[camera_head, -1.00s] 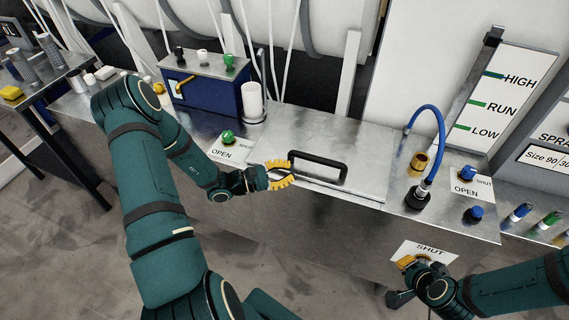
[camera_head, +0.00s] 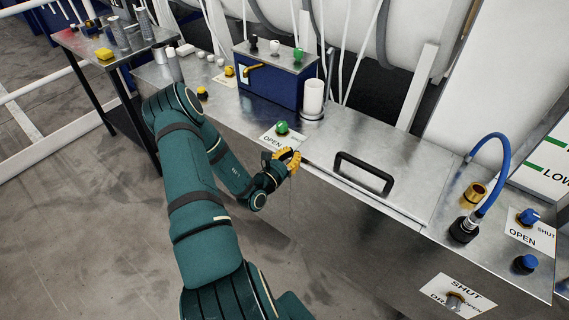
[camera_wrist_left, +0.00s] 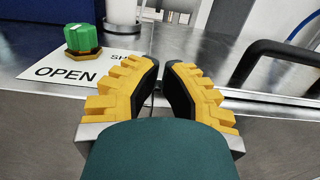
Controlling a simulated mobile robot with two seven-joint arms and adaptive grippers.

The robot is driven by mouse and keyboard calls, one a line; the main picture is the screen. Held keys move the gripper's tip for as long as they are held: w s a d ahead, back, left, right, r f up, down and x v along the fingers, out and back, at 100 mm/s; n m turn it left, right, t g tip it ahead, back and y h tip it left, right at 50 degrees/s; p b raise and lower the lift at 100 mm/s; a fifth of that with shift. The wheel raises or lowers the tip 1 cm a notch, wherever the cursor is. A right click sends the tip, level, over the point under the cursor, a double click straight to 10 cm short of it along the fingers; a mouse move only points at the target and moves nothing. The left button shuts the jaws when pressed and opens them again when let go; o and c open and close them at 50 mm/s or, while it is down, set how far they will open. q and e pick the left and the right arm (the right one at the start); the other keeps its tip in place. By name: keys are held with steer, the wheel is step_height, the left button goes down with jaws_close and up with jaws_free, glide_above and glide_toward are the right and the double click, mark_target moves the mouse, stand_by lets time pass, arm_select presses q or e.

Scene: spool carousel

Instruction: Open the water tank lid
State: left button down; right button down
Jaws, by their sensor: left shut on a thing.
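The water tank lid (camera_head: 400,162) is a flat metal plate lying down level with the tank top, with a black bar handle (camera_head: 363,172) near its front edge. My left gripper (camera_head: 289,160), with yellow fingers, is at the lid's front left corner, left of the handle and apart from it. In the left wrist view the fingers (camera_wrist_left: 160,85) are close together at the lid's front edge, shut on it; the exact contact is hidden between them. The lid's edge also shows in that view (camera_wrist_left: 265,99). My right gripper is out of view.
A green valve knob (camera_head: 282,128) on an OPEN plate stands just behind the left gripper. A blue box (camera_head: 268,85) and white cylinder (camera_head: 313,97) stand behind it. A blue hose (camera_head: 497,170) rises right of the lid. A SHUT plate (camera_head: 470,285) is on the front.

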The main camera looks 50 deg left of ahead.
arm_select(q)
steer(key=shift+x, duration=1.45)
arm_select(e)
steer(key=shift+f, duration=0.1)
arm_select(q)
steer(key=shift+r+p, duration=0.3)
steer(key=shift+r, duration=0.2)
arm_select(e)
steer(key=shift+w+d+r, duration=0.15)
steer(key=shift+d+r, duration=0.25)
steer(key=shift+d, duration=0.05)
arm_select(q)
steer(key=shift+r+g+p, duration=0.3)
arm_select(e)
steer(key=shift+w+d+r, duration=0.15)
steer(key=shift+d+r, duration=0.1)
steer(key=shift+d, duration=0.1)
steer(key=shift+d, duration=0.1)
